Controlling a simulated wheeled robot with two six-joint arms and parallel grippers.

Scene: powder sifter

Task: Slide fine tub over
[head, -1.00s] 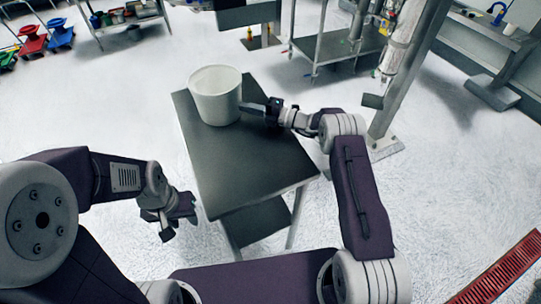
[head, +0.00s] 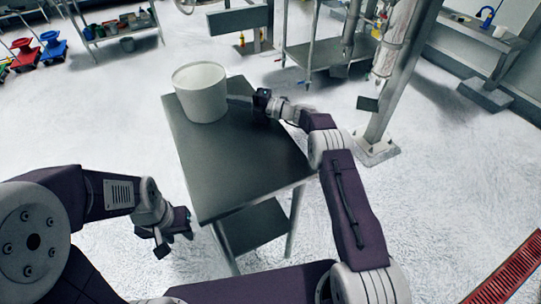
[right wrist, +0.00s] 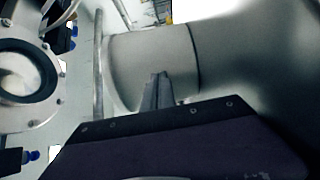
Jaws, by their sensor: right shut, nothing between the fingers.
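The fine tub, a plain off-white round tub (head: 201,98), stands upright on the far end of a dark grey table (head: 240,160), close to its left edge. My right gripper (head: 235,99) is shut and empty, with its fingertips at the tub's right side, seemingly touching it. In the right wrist view the shut fingers (right wrist: 158,92) overlap the tub's wall (right wrist: 155,55); a small gap cannot be ruled out. My left gripper (head: 184,232) hangs low at the table's left front side, away from the tub; its finger opening is unclear.
A metal post (head: 400,80) stands on the floor to the right of the table. A wheeled metal bench (head: 335,55) is behind. A round flanged ring (right wrist: 20,75) with white inside shows in the right wrist view. The tabletop in front of the tub is bare.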

